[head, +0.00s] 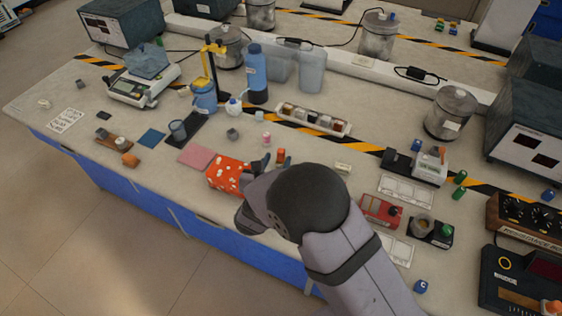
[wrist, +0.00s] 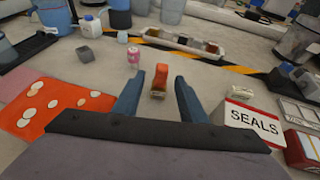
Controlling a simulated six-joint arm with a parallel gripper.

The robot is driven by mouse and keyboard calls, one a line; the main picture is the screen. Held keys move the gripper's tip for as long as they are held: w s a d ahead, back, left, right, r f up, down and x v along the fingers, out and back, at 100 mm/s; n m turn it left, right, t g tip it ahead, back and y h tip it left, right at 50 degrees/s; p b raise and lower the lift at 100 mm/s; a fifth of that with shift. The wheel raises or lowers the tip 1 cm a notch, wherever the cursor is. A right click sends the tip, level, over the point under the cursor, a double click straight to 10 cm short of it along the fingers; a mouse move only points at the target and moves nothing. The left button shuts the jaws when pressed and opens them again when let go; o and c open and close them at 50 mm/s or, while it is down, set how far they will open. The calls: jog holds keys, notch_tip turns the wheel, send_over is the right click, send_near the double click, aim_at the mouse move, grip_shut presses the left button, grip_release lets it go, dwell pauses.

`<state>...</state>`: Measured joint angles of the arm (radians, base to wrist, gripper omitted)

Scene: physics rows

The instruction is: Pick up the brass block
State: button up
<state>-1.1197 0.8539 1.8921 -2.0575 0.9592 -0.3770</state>
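My gripper (wrist: 160,77) is open, its two blue-grey fingers pointing forward over the bench. Between the fingers in the wrist view stands a small block with an orange-red upper part and a dull golden lower front (wrist: 157,94). I cannot tell whether this is the brass block or two pieces together. No finger visibly touches it. In the head view an orange-red piece (head: 281,154) shows just beyond my gripper (head: 268,163), its lower part partly hidden. A long white tray (head: 345,130) behind holds several small blocks of different colours, too small to tell their metal.
A red spotted box (head: 226,174) lies close left of my gripper. A box marked SEALS (wrist: 250,117) is close right. A pink-labelled bottle (wrist: 133,57) stands beyond the fingers. Black-and-yellow tape (wrist: 200,59) crosses the bench.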

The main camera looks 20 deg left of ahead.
aim_at(280, 156)
jog(key=p+x, duration=0.1)
jog(key=x, duration=0.2)
jog(key=shift+w+d+p, duration=0.1)
jog(key=shift+w+p, duration=0.15)
jog(key=shift+p, duration=0.15)
jog(key=shift+x, duration=0.8)
jog(key=shift+c, duration=0.5)
grip_shut()
